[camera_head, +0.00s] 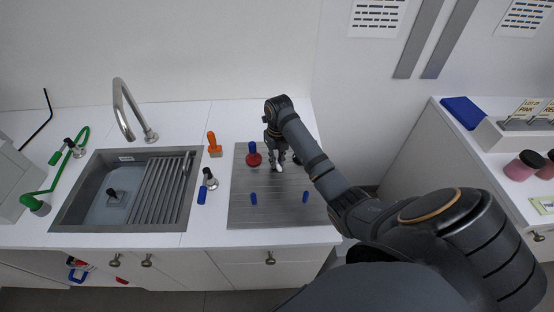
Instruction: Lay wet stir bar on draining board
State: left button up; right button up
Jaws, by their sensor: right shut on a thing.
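My right gripper (277,157) points down over a grey ridged board (280,212) on the counter, right of the sink. It is shut on a small whitish thing (279,168) at its fingertips, which looks like the stir bar. The thing is too small to tell its shape, whether it is wet, or whether it touches the board. A grooved draining area (163,190) fills the right part of the sink. My left gripper is not in view.
A red object with a blue top (253,158) stands on the board just left of my right gripper. Two blue pegs (254,197) (305,197) are nearer the front. The sink (72,215) with its tall tap (122,108) is left. The board's front strip is clear.

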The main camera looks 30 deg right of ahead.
aim_at(277, 162)
jog(key=o, duration=0.7)
jog(key=shift+f, duration=0.1)
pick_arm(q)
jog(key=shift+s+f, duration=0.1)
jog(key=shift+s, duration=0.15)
pick_arm(e)
jog(key=shift+o, duration=0.2)
jog(key=shift+r, duration=0.45)
notch_tip(277, 162, up, 4)
jog(key=shift+d, duration=0.1)
pick_arm(q)
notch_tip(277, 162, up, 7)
jog(key=p, duration=0.7)
pick_arm(e)
notch_tip(277, 162, up, 7)
jog(key=shift+r, duration=0.2)
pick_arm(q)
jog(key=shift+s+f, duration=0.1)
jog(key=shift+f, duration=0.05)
